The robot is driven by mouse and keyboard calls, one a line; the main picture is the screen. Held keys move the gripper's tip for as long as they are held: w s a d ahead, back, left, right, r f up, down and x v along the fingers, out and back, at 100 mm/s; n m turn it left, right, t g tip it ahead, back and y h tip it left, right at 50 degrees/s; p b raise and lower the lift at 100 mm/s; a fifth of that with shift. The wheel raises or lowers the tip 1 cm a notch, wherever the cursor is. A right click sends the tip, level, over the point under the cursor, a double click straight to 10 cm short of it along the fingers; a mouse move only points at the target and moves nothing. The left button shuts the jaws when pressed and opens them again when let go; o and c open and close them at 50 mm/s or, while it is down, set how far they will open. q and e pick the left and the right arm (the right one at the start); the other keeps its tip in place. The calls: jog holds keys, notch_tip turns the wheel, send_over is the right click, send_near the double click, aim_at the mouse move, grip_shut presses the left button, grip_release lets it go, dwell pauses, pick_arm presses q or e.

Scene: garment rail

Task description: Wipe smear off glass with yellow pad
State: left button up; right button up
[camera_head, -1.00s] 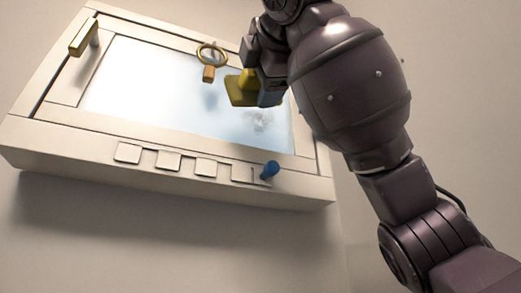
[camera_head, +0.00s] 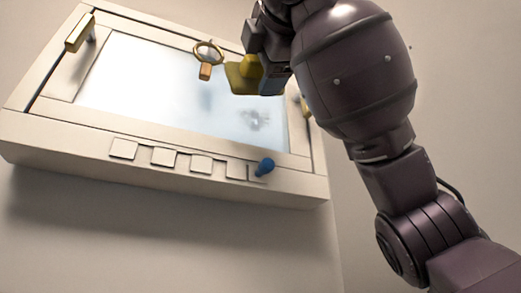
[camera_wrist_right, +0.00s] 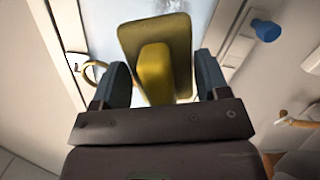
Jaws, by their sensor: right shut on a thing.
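The yellow pad (camera_head: 243,77) is in my right gripper (camera_head: 268,70), in front of the upper right part of the glass (camera_head: 150,85). In the right wrist view the pad (camera_wrist_right: 165,40) shows as a flat plate with a raised grip. The right gripper's fingers (camera_wrist_right: 158,82) stand on either side of that grip. I cannot tell whether the pad touches the glass. A grey smear (camera_head: 255,118) lies on the glass at the lower right, below the pad and apart from it in the picture. My left gripper is not in view.
A cream frame (camera_head: 60,125) surrounds the glass. A brass ring with an orange tag (camera_head: 206,70) hangs close left of the pad. A blue knob (camera_head: 265,166) and several square buttons (camera_head: 163,157) line the lower edge. A yellow handle (camera_head: 80,33) sits upper left.

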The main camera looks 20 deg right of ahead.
aim_at(258, 117)
jog(key=shift+w, duration=0.55)
jog(key=shift+w+p, duration=0.4)
jog(key=shift+w, duration=0.5)
jog(key=shift+w+p, duration=0.4)
jog(key=shift+w, duration=1.6)
jog(key=shift+w+a+p, duration=0.1)
jog(key=shift+w+p, duration=0.4)
jog(key=shift+w, duration=0.55)
jog(key=shift+d+b, duration=0.3)
jog(key=shift+d, duration=1.5)
